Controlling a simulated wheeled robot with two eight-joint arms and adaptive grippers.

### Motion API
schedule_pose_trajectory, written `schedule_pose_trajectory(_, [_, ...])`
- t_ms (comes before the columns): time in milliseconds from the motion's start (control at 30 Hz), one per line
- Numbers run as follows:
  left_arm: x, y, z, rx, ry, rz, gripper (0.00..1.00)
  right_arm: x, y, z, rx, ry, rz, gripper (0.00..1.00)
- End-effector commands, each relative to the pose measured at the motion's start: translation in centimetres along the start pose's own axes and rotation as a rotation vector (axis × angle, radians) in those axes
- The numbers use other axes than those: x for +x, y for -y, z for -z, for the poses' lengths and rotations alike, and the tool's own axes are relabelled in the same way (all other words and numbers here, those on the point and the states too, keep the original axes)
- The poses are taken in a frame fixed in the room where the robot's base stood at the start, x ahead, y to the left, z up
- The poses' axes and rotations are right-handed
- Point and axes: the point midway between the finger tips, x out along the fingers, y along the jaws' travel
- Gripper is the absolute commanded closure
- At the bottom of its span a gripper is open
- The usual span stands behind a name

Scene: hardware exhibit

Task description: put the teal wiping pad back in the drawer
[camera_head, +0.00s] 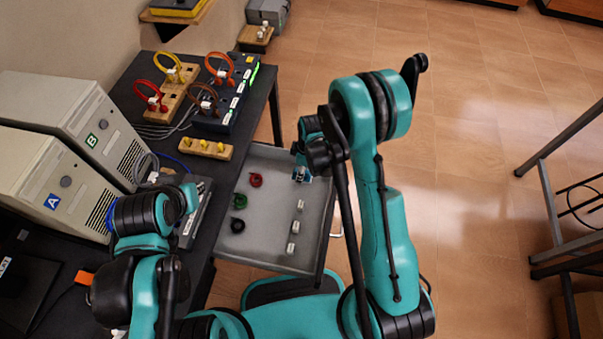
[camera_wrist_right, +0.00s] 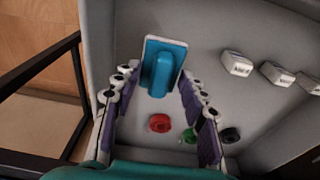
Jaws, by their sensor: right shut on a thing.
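The teal wiping pad (camera_wrist_right: 163,66), with a pale base plate, is between the fingers of my right gripper (camera_wrist_right: 158,88) in the wrist view. The gripper is shut on it. In the head view my right gripper (camera_head: 301,170) is over the far right part of the open grey drawer (camera_head: 262,222); the pad is hardly seen there. The wrist view shows the drawer floor (camera_wrist_right: 212,35) under and around the pad. I cannot tell whether the pad touches the floor. My left arm is over the desk at left, and its gripper is not discernible.
The drawer holds a red coil (camera_head: 256,180), a green coil (camera_head: 240,201), a black coil (camera_head: 238,225) and several small white blocks (camera_head: 293,228). Computer cases (camera_head: 75,120) and a cable rack (camera_head: 232,100) stand on the black desk. Drawer floor between coils and blocks is clear.

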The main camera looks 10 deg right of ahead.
Motion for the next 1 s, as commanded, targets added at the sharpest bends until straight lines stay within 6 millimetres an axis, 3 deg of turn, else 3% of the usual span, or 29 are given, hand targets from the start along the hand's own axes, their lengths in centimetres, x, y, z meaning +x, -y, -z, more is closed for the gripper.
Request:
schedule_pose_trajectory(67, [0.5,0.0,-0.3,0.0,0.0,0.0,0.81,1.2,0.0,-0.1,0.0,0.0,0.0,0.81])
schedule_pose_trajectory(900, [1.5,0.0,-1.1,0.0,0.0,0.0,0.81,2.2,0.0,-0.3,0.0,0.0,0.0,0.81])
schedule_pose_trajectory(933, [1.5,0.0,-1.1,0.0,0.0,0.0,0.81,2.2,0.0,-0.3,0.0,0.0,0.0,0.5])
schedule_pose_trajectory(1000, [1.5,0.0,-1.1,0.0,0.0,0.0,0.81,2.2,0.0,-0.3,0.0,0.0,0.0,0.37])
